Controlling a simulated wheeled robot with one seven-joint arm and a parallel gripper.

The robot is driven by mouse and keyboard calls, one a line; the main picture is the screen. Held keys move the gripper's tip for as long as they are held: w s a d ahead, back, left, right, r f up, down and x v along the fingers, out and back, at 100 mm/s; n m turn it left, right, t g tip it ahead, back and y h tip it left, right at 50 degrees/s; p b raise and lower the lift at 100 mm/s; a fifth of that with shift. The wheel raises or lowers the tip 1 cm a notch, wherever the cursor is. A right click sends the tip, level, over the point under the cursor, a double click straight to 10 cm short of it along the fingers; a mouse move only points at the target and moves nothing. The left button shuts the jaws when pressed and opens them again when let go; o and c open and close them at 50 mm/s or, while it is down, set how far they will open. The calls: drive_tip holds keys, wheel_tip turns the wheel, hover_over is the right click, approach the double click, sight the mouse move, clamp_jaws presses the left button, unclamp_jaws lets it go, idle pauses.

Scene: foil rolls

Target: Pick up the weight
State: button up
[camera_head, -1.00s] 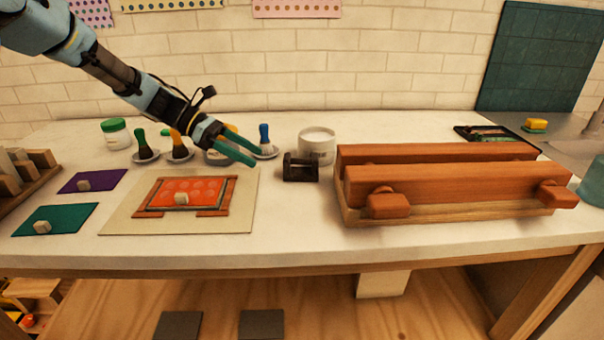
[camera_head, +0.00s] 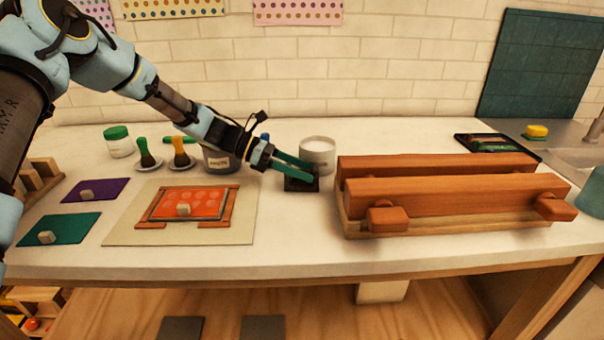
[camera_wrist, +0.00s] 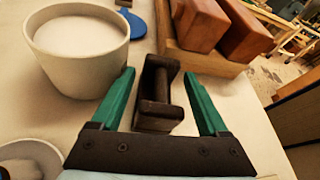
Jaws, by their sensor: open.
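The weight is a dark block with a bar between two upright ends. It stands on the worktop, and in the head view the weight (camera_head: 301,186) is partly covered by my green fingers. My gripper (camera_head: 313,172) is open and empty, reaching in from the left. In the wrist view, the weight (camera_wrist: 155,108) lies between the two spread fingers of my gripper (camera_wrist: 158,75), with a gap on either side. I cannot tell how far the fingertips are above the worktop.
A white tub (camera_head: 317,153) stands right behind the weight, close to the left finger in the wrist view. A large wooden press (camera_head: 440,195) is to the right. A framed orange screen (camera_head: 190,199) lies on a board at left. Brushes (camera_head: 179,152) stand behind it.

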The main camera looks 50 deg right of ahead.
drive_tip(key=shift+s+d+f, duration=0.25)
drive_tip(key=shift+s+d, duration=0.1)
drive_tip(key=shift+s, duration=0.1)
clamp_jaws()
idle(0.4)
